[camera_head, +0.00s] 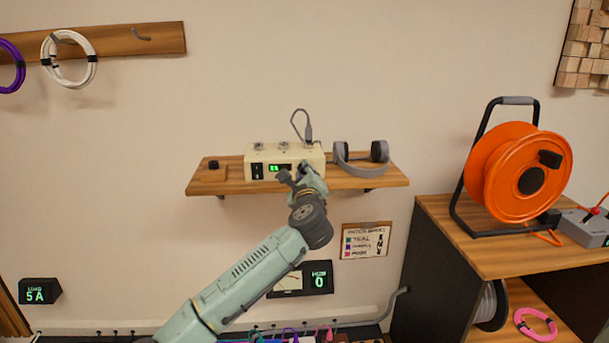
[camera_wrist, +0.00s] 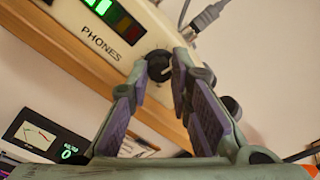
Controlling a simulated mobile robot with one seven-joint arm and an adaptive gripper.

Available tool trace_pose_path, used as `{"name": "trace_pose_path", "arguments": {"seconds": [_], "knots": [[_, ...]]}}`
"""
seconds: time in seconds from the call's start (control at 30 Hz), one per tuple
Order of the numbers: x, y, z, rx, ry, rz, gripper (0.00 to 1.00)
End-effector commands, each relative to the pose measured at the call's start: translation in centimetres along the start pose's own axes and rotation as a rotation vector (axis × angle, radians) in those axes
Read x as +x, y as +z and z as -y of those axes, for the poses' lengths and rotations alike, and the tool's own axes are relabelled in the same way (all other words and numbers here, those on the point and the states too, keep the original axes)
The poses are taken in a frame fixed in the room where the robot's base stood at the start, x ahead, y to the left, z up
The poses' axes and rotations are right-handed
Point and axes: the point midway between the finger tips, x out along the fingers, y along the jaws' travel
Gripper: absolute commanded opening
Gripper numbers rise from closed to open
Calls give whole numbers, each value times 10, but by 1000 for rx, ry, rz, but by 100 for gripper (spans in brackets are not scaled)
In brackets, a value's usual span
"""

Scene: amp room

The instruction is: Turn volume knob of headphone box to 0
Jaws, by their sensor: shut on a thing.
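The headphone box (camera_head: 268,158) is cream-coloured and stands on a wooden wall shelf; its front has a lit green display (camera_head: 279,168). In the wrist view the box (camera_wrist: 128,35) is marked PHONES and shows lit green segments beside dark red ones. Its black volume knob (camera_wrist: 158,64) is at the right of the front. My gripper (camera_wrist: 164,68) is shut on the knob, one finger on each side. In the head view my gripper (camera_head: 297,176) hides the knob. The knob's pointer setting cannot be read.
Grey headphones (camera_head: 362,158) lie on the wooden shelf (camera_head: 235,183), right of the box. A cable plug (camera_head: 308,134) stands on the box top. A small black knob-like object (camera_head: 213,165) sits at the shelf's left. An orange cable reel (camera_head: 518,175) stands on the cabinet at right.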

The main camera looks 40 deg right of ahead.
Motion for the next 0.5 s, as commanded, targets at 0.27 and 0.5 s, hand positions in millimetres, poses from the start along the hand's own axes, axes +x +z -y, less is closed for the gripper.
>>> {"name": "trace_pose_path", "arguments": {"seconds": [0.27, 0.5], "knots": [[0, -3, -2, -102, -2, 1, 0], [0, -5, -4, -296, -8, 6, 0]]}}
